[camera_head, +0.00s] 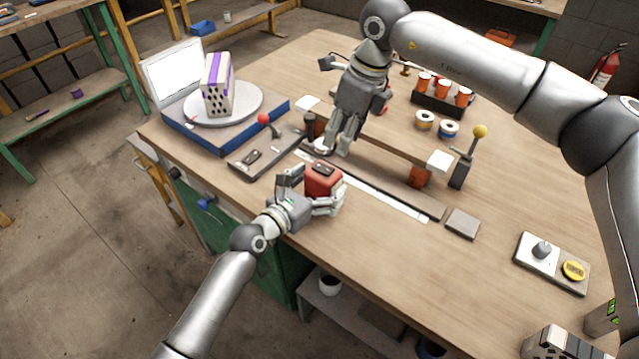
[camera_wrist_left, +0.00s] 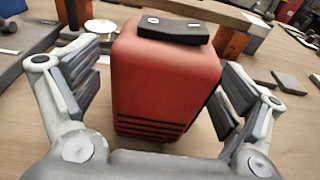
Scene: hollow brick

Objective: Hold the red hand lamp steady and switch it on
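The red hand lamp (camera_head: 320,178) stands upright near the table's front edge. Its top carries a dark switch plate with small light marks, clear in the left wrist view (camera_wrist_left: 173,28). Dark slots cross the lower part of its red side. My left gripper (camera_head: 314,191) is open around the lamp, one finger on each side. In the left wrist view a gap shows at the left finger; I cannot tell whether the right finger touches. My right gripper (camera_head: 340,146) points down behind the lamp, over the bench fixture; its finger opening is unclear.
A blue scale (camera_head: 222,133) with a white-and-purple hollow brick (camera_head: 217,90) stands left. A lever with a yellow knob (camera_head: 480,131) and a rail (camera_head: 390,191) lie right of the lamp.

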